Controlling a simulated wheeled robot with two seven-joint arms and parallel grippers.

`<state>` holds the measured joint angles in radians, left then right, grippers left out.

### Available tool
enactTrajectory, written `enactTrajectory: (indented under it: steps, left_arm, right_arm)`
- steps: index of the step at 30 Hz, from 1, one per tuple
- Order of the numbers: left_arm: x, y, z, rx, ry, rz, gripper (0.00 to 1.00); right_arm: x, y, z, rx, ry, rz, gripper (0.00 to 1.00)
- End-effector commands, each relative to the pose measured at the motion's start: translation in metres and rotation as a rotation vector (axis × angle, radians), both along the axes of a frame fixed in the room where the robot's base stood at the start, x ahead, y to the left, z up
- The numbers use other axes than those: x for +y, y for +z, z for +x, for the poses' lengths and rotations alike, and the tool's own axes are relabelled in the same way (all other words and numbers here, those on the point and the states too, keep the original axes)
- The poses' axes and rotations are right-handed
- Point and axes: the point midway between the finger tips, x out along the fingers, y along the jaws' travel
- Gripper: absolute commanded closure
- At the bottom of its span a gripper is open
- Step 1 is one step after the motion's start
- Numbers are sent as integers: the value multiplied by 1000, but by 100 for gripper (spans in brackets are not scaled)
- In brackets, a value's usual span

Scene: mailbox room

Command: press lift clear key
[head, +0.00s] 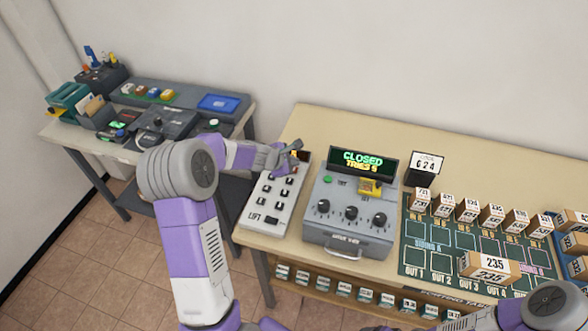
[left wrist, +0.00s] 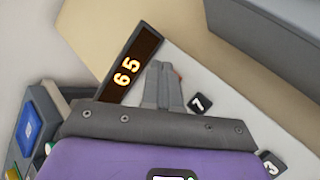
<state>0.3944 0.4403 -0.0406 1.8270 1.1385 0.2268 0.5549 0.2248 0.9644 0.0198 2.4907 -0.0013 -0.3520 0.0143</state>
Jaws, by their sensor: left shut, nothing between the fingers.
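The lift keypad (head: 262,222) is a pale sloped panel marked LIFT with several black keys, on the left end of the tan table. In the left wrist view its dark display (left wrist: 128,66) reads 65, and a key marked 7 (left wrist: 201,103) and a key marked 3 (left wrist: 272,163) show. My left gripper (head: 295,149) is over the far end of the keypad and hides part of it. Its fingers (left wrist: 164,72) are together and empty, beside the display. A small reddish patch shows beside the fingertips, mostly hidden. I cannot tell whether the fingers touch a key. No key marked clear is readable.
A grey console (head: 350,218) with knobs and a screen reading CLOSED stands right of the keypad. A green sorting mat (head: 420,232) with small boxes lies further right. A separate side table (head: 66,133) with equipment stands at left.

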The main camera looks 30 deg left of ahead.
Motion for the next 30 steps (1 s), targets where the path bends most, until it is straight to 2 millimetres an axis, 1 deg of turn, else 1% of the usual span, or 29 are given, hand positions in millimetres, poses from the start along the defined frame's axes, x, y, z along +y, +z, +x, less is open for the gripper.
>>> enactTrajectory:
  steps: [8,16,30]
  left_arm:
    - [0,-1,0,0,0,0,100]
    - [0,-9,0,0,0,0,100]
    - [0,-9,0,0,0,0,100]
  right_arm:
    - [0,-1,0,0,0,0,23]
    - [0,-10,0,0,0,0,23]
    - [0,-10,0,0,0,0,23]
